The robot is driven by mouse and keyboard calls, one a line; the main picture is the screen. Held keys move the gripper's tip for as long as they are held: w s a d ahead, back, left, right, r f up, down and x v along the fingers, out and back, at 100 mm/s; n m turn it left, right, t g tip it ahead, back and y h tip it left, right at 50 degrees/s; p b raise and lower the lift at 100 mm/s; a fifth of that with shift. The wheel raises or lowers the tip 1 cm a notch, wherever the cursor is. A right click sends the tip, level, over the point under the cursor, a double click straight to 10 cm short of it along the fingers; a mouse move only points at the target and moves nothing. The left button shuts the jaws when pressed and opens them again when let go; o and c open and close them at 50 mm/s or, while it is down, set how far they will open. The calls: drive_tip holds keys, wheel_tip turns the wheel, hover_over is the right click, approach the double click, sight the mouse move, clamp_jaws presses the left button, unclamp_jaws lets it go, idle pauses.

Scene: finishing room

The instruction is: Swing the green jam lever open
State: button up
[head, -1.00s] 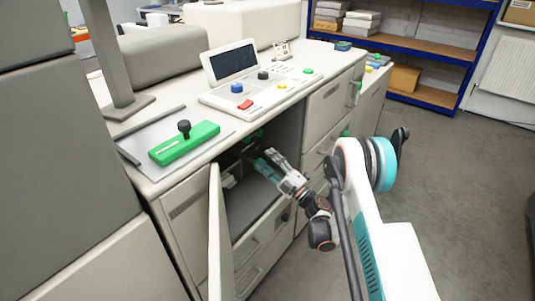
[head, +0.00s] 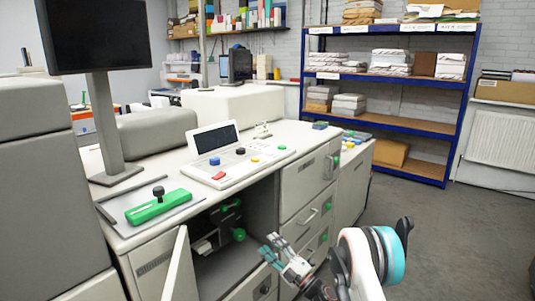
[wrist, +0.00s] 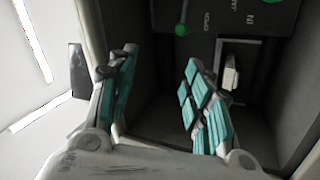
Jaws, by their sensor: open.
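Inside the open cabinet a dark unit carries green knobs. One round green knob (head: 239,234) stands low at its right side and a smaller green one (head: 224,208) above it. I cannot tell for certain which is the jam lever. In the wrist view a green knob (wrist: 180,29) shows beyond my fingers, on a dark panel with white lettering; another green part (wrist: 269,2) is cut off at the top edge. My gripper (head: 270,247) is open and empty at the right of the cabinet opening, apart from the knobs. It also shows in the wrist view (wrist: 158,68).
The cabinet door (head: 177,268) stands open at the left of the opening. Drawers (head: 308,213) flank it on the right. A green bar with a black knob (head: 158,206) and a control panel (head: 238,165) lie on the counter. The floor at right is clear.

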drive_tip(key=w+d+r+m+t+h, duration=0.2)
drive_tip(key=d+r+m, duration=0.1)
drive_tip(key=r, duration=0.3)
drive_tip(key=w+d+r+m+t+h, duration=0.2)
drive_tip(key=r+h, duration=0.1)
drive_tip(key=r, duration=0.2)
drive_tip(key=s+d+r+m+h, duration=0.2)
drive_tip(key=d+r+m+h, duration=0.4)
drive_tip(key=r, duration=0.3)
drive_tip(key=s+d+r+m+h, duration=0.2)
drive_tip(key=d+r+m+h, duration=0.35)
drive_tip(key=r, duration=0.35)
drive_tip(key=s+d+m+g+h, duration=0.1)
drive_tip(key=s+d+m+g, duration=0.2)
drive_tip(key=s, duration=0.6)
drive_tip(key=s+d+m+g+h, duration=0.1)
drive_tip(key=s+d+m+g, duration=0.15)
drive_tip(key=s, duration=0.65)
drive_tip(key=s+a+f+m+g+y, duration=0.1)
drive_tip(key=s+f+g, duration=0.2)
drive_tip(key=s, duration=0.9)
drive_tip(key=s+a+f+m+g+y, duration=0.1)
drive_tip(key=s+a+f+g, duration=0.1)
drive_tip(key=s+f, duration=0.5)
drive_tip(key=s+g, duration=0.1)
drive_tip(key=s, duration=0.4)
drive_tip(key=shift+s+f, duration=0.15)
drive_tip(key=shift+f, duration=0.05)
